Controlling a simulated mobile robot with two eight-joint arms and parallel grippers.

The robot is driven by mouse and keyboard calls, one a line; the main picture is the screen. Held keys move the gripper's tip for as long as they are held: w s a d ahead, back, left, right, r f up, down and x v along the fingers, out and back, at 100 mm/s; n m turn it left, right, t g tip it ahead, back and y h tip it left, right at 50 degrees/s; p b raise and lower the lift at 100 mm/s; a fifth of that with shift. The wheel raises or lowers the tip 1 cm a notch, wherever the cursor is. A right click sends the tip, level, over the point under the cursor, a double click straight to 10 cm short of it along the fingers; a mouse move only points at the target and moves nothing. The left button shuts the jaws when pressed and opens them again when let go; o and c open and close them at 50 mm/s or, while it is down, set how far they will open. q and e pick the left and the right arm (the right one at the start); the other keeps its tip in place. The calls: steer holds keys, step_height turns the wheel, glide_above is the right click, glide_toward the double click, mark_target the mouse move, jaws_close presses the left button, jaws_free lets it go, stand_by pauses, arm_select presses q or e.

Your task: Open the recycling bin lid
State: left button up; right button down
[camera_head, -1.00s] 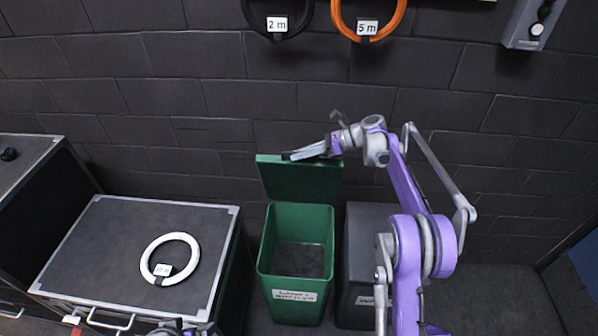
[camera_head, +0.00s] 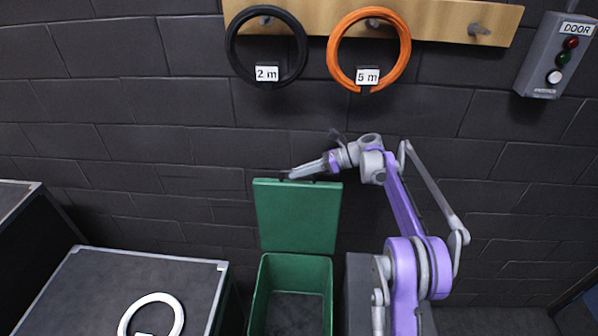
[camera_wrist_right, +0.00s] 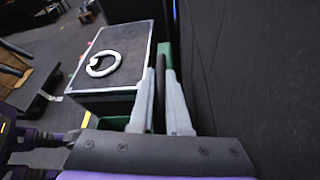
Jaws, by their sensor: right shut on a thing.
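The green recycling bin (camera_head: 259,300) stands open against the dark wall. Its lid (camera_head: 298,218) is raised nearly upright at the back of the bin. My right gripper (camera_head: 292,177) is at the lid's top edge, shut on a dark handle there. In the right wrist view the right gripper's fingers (camera_wrist_right: 160,100) hold a dark bar between them, with a bit of the green lid behind. My left gripper is not in view in the head camera.
A dark case (camera_head: 120,285) with a white ring (camera_head: 152,312) on it stands left of the bin. A dark bin (camera_head: 358,275) is on the right. Black (camera_head: 234,62) and orange (camera_head: 334,65) cable rings hang from a wooden rack (camera_head: 440,20). A door control box (camera_head: 553,60) is on the wall.

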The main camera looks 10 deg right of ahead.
steer(key=shift+f, duration=0.1)
steer(key=c, duration=0.9)
jaws_free()
step_height(320, 180, up, 10)
steer(key=shift+r+p, duration=0.1)
steer(key=shift+p, duration=0.35)
